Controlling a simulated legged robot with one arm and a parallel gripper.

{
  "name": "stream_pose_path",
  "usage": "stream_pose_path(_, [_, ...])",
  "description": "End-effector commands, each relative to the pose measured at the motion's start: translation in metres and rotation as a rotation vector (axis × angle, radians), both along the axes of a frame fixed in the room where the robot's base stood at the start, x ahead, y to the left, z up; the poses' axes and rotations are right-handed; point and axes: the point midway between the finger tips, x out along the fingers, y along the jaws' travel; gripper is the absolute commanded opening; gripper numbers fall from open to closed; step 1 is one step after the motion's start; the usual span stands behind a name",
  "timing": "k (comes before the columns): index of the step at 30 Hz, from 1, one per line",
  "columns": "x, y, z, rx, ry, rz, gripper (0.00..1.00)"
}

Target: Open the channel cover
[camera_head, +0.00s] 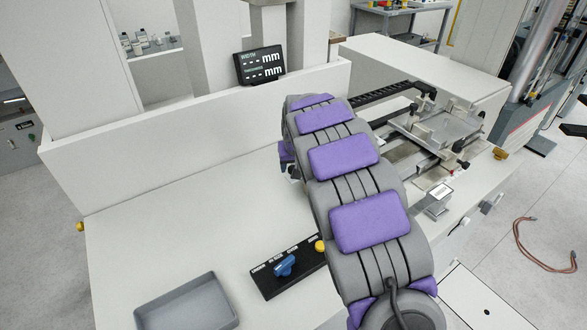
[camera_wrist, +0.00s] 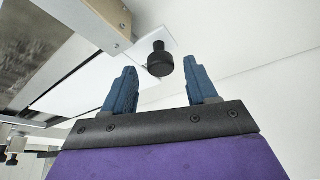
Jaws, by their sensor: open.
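In the wrist view my gripper (camera_wrist: 160,66) shows two blue fingers, spread apart and empty. A black knob (camera_wrist: 160,62) appears in the gap between the fingertips, with no visible finger touching it. The knob sits at the corner of a thin white plate (camera_wrist: 92,84), which may be the channel cover; I cannot tell for sure. The plate lies along a metal-edged block (camera_wrist: 95,22). In the head view my arm hides the gripper and the knob.
The white bench (camera_head: 190,215) carries a grey tray (camera_head: 187,303) and a black strip with a blue knob (camera_head: 284,265) at the front. A black display (camera_head: 260,65) stands at the back. A metal fixture (camera_head: 440,128) is to the right of my arm.

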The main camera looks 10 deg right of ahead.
Motion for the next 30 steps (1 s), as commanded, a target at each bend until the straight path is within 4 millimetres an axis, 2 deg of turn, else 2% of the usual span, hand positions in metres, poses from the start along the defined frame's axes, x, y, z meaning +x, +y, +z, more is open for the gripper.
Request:
stream_pose_path(4, [0.0046,-0.0003,-0.0118,0.0,-0.001,-0.001,0.58])
stream_pose_path(12, [0.0055,-0.0003,-0.0124,0.0,-0.001,-0.001,0.58])
stream_pose_path(30, [0.0055,0.0001,-0.0124,0.0,-0.001,0.0,0.0])
